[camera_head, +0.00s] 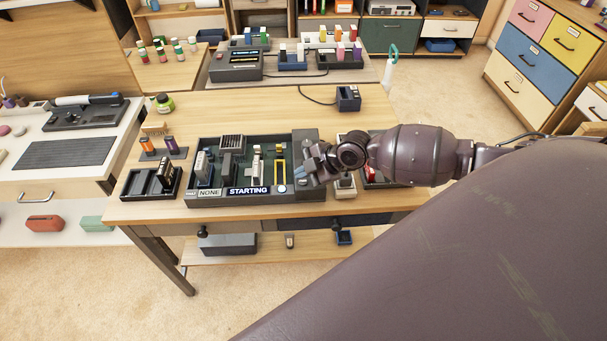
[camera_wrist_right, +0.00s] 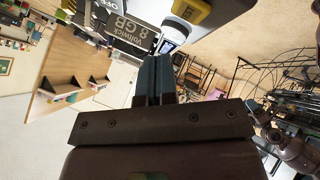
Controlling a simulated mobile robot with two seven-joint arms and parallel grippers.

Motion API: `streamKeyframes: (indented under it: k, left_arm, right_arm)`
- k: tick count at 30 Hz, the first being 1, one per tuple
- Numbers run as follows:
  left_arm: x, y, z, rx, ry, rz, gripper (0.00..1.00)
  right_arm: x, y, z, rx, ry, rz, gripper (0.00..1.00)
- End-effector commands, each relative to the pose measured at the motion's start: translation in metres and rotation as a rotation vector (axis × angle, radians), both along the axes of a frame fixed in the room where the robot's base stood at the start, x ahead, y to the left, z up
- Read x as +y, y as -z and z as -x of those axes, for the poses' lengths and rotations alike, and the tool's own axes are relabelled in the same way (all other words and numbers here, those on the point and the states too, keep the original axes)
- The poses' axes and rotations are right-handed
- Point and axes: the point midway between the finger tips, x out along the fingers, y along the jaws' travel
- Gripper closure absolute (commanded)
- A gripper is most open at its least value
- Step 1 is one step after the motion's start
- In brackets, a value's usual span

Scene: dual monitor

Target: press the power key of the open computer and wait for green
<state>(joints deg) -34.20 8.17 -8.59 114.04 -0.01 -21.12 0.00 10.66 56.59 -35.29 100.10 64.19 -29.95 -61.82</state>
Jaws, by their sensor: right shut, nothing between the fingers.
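The open computer (camera_head: 262,146) lies on the wooden table, a dark case with upright parts and a yellow frame (camera_head: 281,172). Its front displays read NONE (camera_head: 208,192) and STARTING (camera_head: 249,190); no green display shows. A small pale round spot (camera_head: 282,188), possibly the power key, is right of STARTING. My right gripper (camera_head: 303,173) is shut and empty at the case's right end. In the right wrist view, its closed fingertips (camera_wrist_right: 155,62) point towards a round pale part (camera_wrist_right: 173,36); I cannot tell whether they touch. My left gripper is not in view.
A dark tray (camera_head: 151,184) and coloured cylinders (camera_head: 160,146) stand left of the computer. A dark blue box (camera_head: 348,98) with a cable is behind it. Items partly hidden by my right arm lie to the right. The table behind the computer is mostly clear.

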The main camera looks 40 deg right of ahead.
Motion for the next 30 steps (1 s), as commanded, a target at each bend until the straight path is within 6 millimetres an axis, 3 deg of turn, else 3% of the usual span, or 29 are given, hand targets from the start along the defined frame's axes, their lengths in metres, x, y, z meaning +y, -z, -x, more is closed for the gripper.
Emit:
streamKeyframes:
  k: [11, 30]
  left_arm:
    - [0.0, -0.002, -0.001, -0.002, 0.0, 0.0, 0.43]
    - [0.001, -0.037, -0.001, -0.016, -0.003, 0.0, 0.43]
  right_arm:
    - [0.0, -0.003, 0.0, 0.0, 0.0, 0.0, 1.0]
    - [0.0, -0.051, 0.0, -0.001, 0.001, 0.0, 1.0]
